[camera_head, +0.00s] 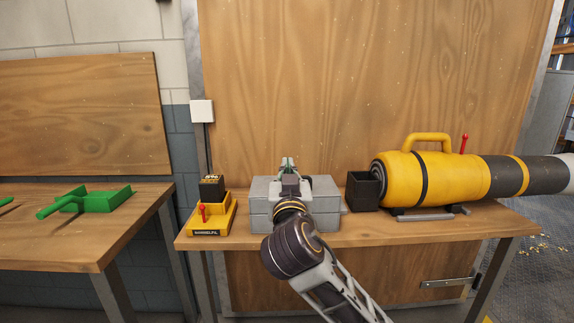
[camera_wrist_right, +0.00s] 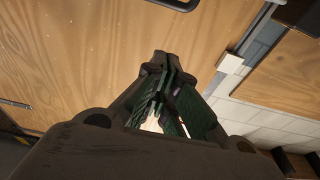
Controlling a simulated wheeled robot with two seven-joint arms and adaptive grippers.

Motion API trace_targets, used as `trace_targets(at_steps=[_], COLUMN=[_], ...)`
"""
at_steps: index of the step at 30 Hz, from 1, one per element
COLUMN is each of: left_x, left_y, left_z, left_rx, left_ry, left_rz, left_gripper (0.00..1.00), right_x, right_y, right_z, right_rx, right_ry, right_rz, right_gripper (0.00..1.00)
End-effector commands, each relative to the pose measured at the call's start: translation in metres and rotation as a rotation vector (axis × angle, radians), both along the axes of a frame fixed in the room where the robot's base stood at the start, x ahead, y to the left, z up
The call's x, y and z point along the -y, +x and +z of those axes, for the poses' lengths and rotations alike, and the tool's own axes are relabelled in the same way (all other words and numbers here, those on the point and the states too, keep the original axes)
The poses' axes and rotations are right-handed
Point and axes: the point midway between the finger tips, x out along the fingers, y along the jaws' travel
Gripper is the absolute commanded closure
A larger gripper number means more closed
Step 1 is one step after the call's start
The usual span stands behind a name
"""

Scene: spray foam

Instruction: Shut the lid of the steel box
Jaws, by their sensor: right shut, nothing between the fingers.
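The steel box (camera_head: 326,220) stands on the wooden workbench in the middle of the head view. Its lid (camera_head: 323,188) lies level on top, with a seam around the side, and looks down on the box. My right arm comes up in front and hides the middle of the box. My right gripper (camera_head: 288,163) is shut and empty, and appears at or above the lid's far side. I cannot tell whether it touches the lid. In the right wrist view the fingertips (camera_wrist_right: 163,62) meet, with the wooden panel behind them. My left gripper is not in view.
A yellow charger-like unit (camera_head: 212,213) with a red lever stands left of the box. A black open bin (camera_head: 362,192) and a large yellow cylinder machine (camera_head: 455,178) stand close on the right. A green tray (camera_head: 105,200) lies on another table at the left.

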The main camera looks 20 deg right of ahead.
Motion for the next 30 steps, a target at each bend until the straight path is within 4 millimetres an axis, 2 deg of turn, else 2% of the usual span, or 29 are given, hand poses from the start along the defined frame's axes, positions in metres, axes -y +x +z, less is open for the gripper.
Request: trace_targets(at_steps=[3, 9, 30], left_x=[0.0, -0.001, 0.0], left_y=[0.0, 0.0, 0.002], left_z=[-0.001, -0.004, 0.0], left_rx=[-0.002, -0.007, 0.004], left_ry=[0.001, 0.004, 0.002], left_rz=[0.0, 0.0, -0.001], left_gripper=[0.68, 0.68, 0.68], right_x=[-0.004, -0.006, -0.006], right_y=[-0.011, -0.02, -0.02], right_z=[-0.002, -0.003, -0.003], right_rx=[-0.001, -0.001, -0.013], right_ry=[0.0, 0.0, -0.044], right_rz=[0.002, 0.001, -0.008], right_gripper=[1.0, 1.0, 1.0])
